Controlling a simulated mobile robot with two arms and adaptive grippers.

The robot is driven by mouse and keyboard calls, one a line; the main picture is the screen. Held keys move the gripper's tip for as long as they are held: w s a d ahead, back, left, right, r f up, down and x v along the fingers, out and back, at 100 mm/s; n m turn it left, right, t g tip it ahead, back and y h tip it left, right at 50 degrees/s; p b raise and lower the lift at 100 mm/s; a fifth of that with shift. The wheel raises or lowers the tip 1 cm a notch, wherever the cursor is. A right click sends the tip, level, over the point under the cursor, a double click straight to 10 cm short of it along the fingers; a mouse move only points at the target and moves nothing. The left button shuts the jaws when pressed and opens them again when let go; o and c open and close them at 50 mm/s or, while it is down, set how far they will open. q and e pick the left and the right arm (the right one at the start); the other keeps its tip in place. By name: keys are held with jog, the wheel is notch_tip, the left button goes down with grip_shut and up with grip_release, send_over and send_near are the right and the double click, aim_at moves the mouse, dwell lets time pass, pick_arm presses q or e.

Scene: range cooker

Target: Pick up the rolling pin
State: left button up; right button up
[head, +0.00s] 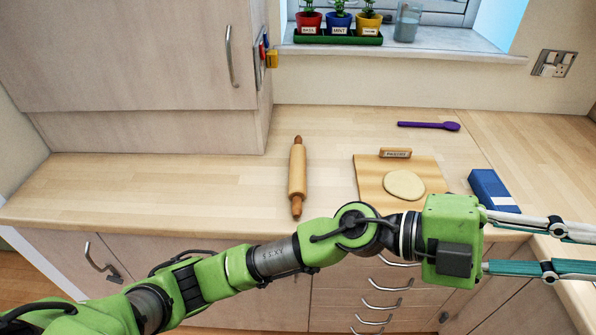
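The wooden rolling pin (297,178) lies on the worktop left of the pastry board, its length running from back to front. Nothing covers it. My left arm crosses the front of the view from the lower left. My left gripper (588,248) is at the right edge, well to the right of the rolling pin. Its two fingers are spread apart with nothing seen between them; their tips are cut off by the edge. My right gripper is not in view.
The pastry board (372,182) holds a round of dough (404,185) and a small label block (395,153). A blue box (492,190) and a purple spoon (430,125) lie to the right. A wall cupboard (130,50) overhangs the back left. The worktop (190,190) left of the pin is clear.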

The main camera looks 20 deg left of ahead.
pick_arm(q)
jog(key=s+d+f+m+g+y, duration=0.2)
jog(key=s+f+m+g+y, duration=0.15)
jog(key=f, duration=0.25)
jog(key=n+t+y, duration=0.4)
jog(key=t+y, duration=0.5)
jog(key=y, duration=1.5)
send_near(299, 203)
jog(key=p+x, duration=0.2)
jog(key=x, duration=0.1)
jog(key=shift+w+a+m+h+p, duration=0.1)
jog(key=shift+a+m+h+p, duration=0.15)
jog(key=shift+a+p, duration=0.15)
jog(key=shift+a+f, duration=0.1)
jog(key=shift+f, duration=0.15)
jog(key=shift+w+a+f+p, duration=0.15)
jog(key=shift+f+p, duration=0.25)
jog(key=shift+p, duration=0.1)
jog(key=p+x, duration=0.2)
jog(key=x, duration=0.1)
jog(key=shift+a+f, duration=0.1)
jog(key=shift+f, duration=0.2)
jog(key=shift+w+a+f, duration=0.15)
jog(key=shift+a+f, duration=0.05)
jog(key=shift+f, duration=0.3)
jog(key=shift+r, duration=0.1)
grip_shut()
